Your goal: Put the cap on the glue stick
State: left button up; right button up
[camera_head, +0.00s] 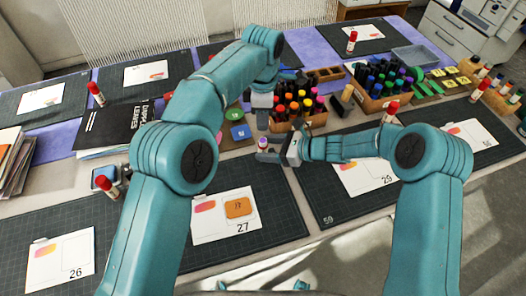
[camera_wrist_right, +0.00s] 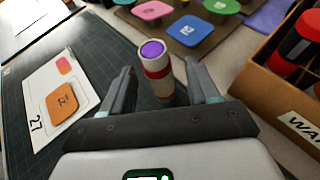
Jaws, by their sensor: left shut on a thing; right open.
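The glue stick (camera_head: 263,143) stands upright near the table's middle, uncapped, with a purple top and a red band. In the right wrist view the glue stick (camera_wrist_right: 160,82) stands between the spread fingers of my right gripper (camera_wrist_right: 163,90), with gaps on both sides. My right gripper (camera_head: 270,152) is open around it in the head view. My left gripper (camera_head: 262,112) points down just above the glue stick, shut on the cap. The cap is mostly hidden and too small to make out clearly.
A wooden box of coloured markers (camera_head: 298,108) stands close behind and right of the glue stick. Colour pads (camera_head: 238,132) lie to its left. A card numbered 27 (camera_head: 225,215) with an orange piece lies in front on a dark mat. Other red-capped glue sticks (camera_head: 107,187) stand around.

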aim_at(263, 140)
pick_arm(q)
jog(key=shift+s+r, duration=0.1)
jog(key=shift+s, duration=0.05)
pick_arm(e)
jog(key=shift+w+a+f, duration=0.2)
jog(key=shift+a+f, duration=0.05)
jog(key=shift+a, duration=0.4)
jog(key=shift+w+a+f, duration=0.1)
jog(key=shift+w+a, duration=0.05)
jog(key=shift+a, duration=0.1)
jog(key=c, duration=0.3)
grip_shut()
pick_arm(q)
jog(key=shift+f, duration=2.6)
jog(key=shift+f, duration=0.1)
jog(key=shift+f, duration=0.75)
